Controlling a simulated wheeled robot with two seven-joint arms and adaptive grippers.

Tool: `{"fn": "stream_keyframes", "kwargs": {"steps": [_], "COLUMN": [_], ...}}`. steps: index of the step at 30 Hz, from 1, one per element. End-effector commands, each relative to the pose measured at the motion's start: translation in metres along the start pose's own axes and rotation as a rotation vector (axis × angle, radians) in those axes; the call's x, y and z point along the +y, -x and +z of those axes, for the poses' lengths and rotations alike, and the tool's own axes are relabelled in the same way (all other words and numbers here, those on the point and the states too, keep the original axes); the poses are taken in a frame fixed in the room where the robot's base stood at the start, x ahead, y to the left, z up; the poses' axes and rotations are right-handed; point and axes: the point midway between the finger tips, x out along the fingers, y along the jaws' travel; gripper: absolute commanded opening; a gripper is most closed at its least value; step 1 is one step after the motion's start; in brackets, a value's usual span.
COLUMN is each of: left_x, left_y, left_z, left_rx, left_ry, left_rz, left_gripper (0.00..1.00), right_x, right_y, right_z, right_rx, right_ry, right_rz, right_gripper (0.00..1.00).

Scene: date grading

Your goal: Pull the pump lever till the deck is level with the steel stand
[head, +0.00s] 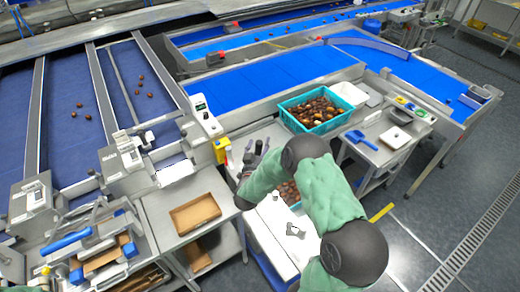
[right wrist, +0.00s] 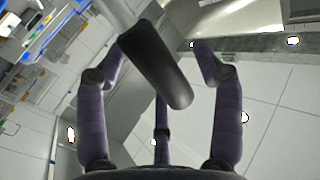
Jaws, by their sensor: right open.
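The pump lever's black grip (right wrist: 160,65) is large in the right wrist view, tilted on a pale shaft. My right gripper (right wrist: 158,75) is open, its dark purple fingers spread on either side of the grip; I cannot tell whether they touch it. In the head view the gripper (head: 246,172) is dark and partly hidden beside my green sleeve. A teal crate of dates (head: 288,193) shows low behind my right arm; the deck under it is mostly hidden, so its height is unclear. A steel stand (head: 380,151) is to the right. My left gripper is out of view.
A second teal crate of dates (head: 313,108) stands by the blue belt (head: 270,83). A blue scoop (head: 361,139) lies on the steel stand. A cardboard tray (head: 195,213) lies on a steel table at left. Grey floor is open at lower right.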

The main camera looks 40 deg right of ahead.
Motion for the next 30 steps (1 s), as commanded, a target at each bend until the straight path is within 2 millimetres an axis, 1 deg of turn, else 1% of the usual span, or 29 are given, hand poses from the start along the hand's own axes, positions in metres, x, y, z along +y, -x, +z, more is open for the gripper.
{"fn": "stream_keyframes", "kwargs": {"steps": [3, 5, 6, 8, 9, 10, 11, 14, 17, 24, 30], "left_x": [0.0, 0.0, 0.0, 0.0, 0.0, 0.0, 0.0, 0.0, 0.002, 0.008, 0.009], "left_y": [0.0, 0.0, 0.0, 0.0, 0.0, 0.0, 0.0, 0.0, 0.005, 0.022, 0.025], "left_z": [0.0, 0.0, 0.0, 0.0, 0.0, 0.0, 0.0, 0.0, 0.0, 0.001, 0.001], "left_rx": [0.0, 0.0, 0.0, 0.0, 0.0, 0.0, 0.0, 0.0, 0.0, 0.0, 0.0], "left_ry": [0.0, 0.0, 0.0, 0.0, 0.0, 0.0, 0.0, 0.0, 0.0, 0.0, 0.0], "left_rz": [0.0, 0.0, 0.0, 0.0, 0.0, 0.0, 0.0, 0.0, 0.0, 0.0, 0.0], "left_gripper": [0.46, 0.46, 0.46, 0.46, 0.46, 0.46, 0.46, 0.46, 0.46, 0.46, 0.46], "right_x": [0.0, 0.0, 0.0, 0.0, 0.0, 0.0, 0.0, -0.001, -0.005, -0.025, -0.03], "right_y": [0.0, 0.0, 0.0, 0.0, 0.0, 0.0, 0.0, 0.0, -0.004, -0.023, -0.029], "right_z": [0.0, 0.0, 0.0, 0.0, 0.0, 0.0, 0.0, 0.0, -0.002, -0.003, -0.001], "right_rx": [0.0, 0.0, 0.0, 0.0, 0.0, 0.0, 0.0, -0.001, -0.019, -0.112, -0.141], "right_ry": [0.0, 0.0, 0.0, 0.0, 0.0, 0.0, 0.0, 0.001, 0.019, 0.111, 0.143], "right_rz": [0.0, 0.0, 0.0, 0.0, 0.0, 0.0, 0.0, 0.0, 0.001, 0.01, 0.011], "right_gripper": [0.67, 0.5, 0.39, 0.22, 0.11, 0.02, 0.0, 0.0, 0.0, 0.0, 0.0]}}
